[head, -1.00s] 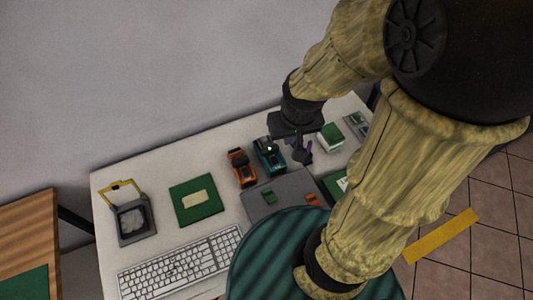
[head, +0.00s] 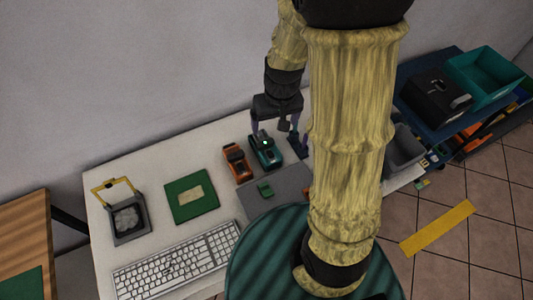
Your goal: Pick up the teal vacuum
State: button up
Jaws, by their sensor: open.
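The teal vacuum (head: 265,152) is a small teal and black device lying on the white table (head: 145,165), just right of an orange and black device (head: 238,162). My gripper (head: 277,146) points down at the teal vacuum, with its fingers apart. One finger is near the vacuum's far left end and the other is to its right. The gripper is open and holds nothing. I cannot tell how high the fingertips are above the table.
A green board (head: 191,197), a white keyboard (head: 180,262) and a yellow-handled grey container (head: 127,218) are to the left. A cart with a teal bin (head: 487,75) stands right. My arm hides the table's right part.

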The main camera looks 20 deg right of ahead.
jog(key=n+g+b, duration=0.1)
jog(key=n+b, duration=0.1)
send_over(266, 145)
notch_tip(266, 145, down, 10)
jog(key=shift+a+f, duration=0.25)
notch_tip(266, 145, down, 12)
jog(key=shift+f+p, duration=0.15)
jog(key=shift+p, duration=0.75)
jog(key=shift+d+f+p, duration=0.2)
jog(key=shift+f+p, duration=0.3)
jog(key=shift+f, duration=0.2)
jog(key=shift+d+f+p, duration=0.15)
jog(key=shift+f+p, duration=0.35)
jog(key=shift+f, duration=1.35)
jog(key=shift+c, duration=0.4)
